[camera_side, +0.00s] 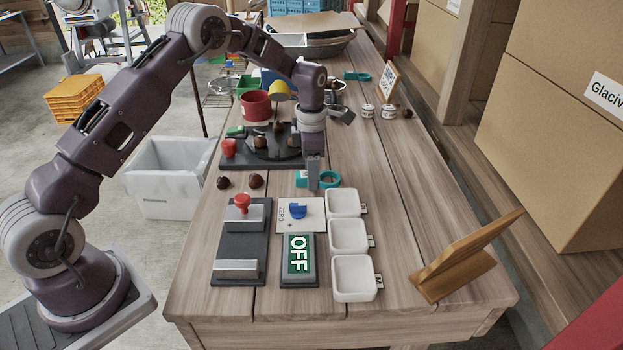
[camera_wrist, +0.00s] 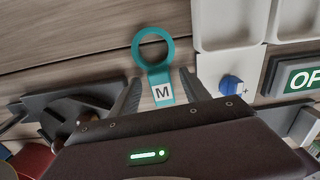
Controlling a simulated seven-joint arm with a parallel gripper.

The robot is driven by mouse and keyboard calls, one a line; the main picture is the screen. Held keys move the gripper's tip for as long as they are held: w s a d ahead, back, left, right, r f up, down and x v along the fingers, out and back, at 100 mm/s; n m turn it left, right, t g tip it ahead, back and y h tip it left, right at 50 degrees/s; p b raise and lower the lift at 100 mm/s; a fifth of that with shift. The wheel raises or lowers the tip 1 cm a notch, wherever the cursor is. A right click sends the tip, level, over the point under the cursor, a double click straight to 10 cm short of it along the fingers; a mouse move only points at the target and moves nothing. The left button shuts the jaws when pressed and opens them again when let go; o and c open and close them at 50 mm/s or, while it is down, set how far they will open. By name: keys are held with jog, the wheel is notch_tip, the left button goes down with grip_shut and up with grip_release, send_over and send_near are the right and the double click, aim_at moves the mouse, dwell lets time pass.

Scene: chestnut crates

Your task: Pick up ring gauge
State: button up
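The teal ring gauge (camera_side: 332,180) lies flat on the wooden table in the side view, its ring to the right of my gripper (camera_side: 313,186). In the wrist view the ring gauge (camera_wrist: 139,58) shows its round ring beyond the fingertips and a handle with a white "M" label. My gripper (camera_wrist: 160,80) is open, with one finger on each side of the handle and small gaps visible. In the side view the fingers partly hide the handle, and fingertip height above the table is hard to tell.
Three white trays (camera_side: 349,257), a green OFF display (camera_side: 299,255) and a blue-knobbed panel (camera_side: 315,223) stand in front. A dark platform (camera_side: 232,160) is at left behind. Another teal ring (camera_side: 364,77) lies far back. The table's right side is mostly free.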

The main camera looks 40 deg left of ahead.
grip_shut()
jog(key=shift+r, duration=0.1)
notch_tip(320, 180, up, 10)
dwell(0.3)
dwell(0.4)
